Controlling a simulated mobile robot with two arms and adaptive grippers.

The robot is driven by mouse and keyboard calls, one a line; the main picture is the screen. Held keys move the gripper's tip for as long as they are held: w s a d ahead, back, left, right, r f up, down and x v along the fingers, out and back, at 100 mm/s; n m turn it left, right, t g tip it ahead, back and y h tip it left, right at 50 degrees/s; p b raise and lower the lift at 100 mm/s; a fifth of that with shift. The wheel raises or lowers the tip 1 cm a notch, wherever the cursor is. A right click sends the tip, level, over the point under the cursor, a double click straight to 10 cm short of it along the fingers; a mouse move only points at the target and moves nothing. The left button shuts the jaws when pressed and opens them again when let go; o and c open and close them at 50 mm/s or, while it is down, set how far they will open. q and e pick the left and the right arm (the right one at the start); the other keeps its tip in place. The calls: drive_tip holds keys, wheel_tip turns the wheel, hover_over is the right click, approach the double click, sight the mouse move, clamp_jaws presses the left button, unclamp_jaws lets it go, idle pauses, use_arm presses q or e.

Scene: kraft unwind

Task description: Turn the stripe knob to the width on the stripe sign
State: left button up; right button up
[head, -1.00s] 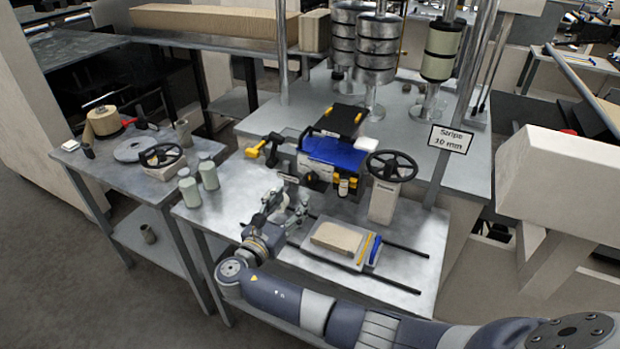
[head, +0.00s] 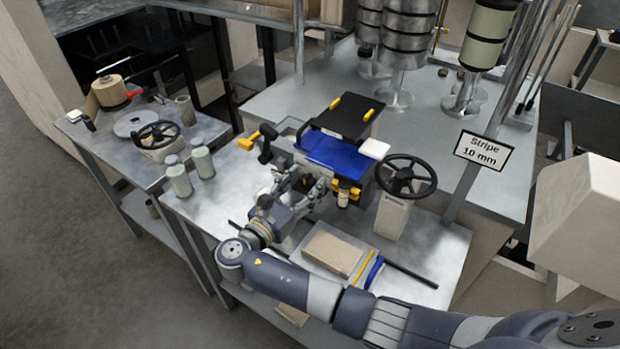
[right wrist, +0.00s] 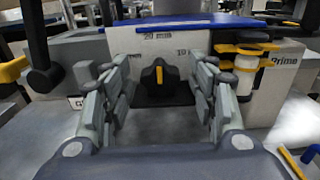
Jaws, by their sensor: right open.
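The stripe sign (head: 485,151) reads "Stripe 10 mm" on a post at the right in the head view. The stripe knob (right wrist: 160,77) is black with a yellow pointer, on the pale front of the machine in the right wrist view. Its pointer stands about upright, below the "20 mm" mark (right wrist: 158,36). A mark starting with "10" (right wrist: 182,52) is to the upper right, partly hidden by a finger. My right gripper (right wrist: 158,92) is open, its fingers left and right of the knob, with gaps on both sides. In the head view this gripper (head: 303,182) hides the knob. My left gripper is not in view.
A black handwheel (head: 405,177) stands right of the machine's blue top (head: 330,152). A yellow-and-black tool (head: 262,140) is to its left. A tan block (head: 333,250) lies on the bench in front. In the wrist view, a yellow-banded bottle (right wrist: 246,75) sits close right of the fingers.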

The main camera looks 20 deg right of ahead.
drive_tip(key=shift+s+a+r, duration=0.15)
drive_tip(key=shift+a, duration=0.1)
drive_tip(key=shift+c, duration=0.5)
drive_tip(key=c, duration=1)
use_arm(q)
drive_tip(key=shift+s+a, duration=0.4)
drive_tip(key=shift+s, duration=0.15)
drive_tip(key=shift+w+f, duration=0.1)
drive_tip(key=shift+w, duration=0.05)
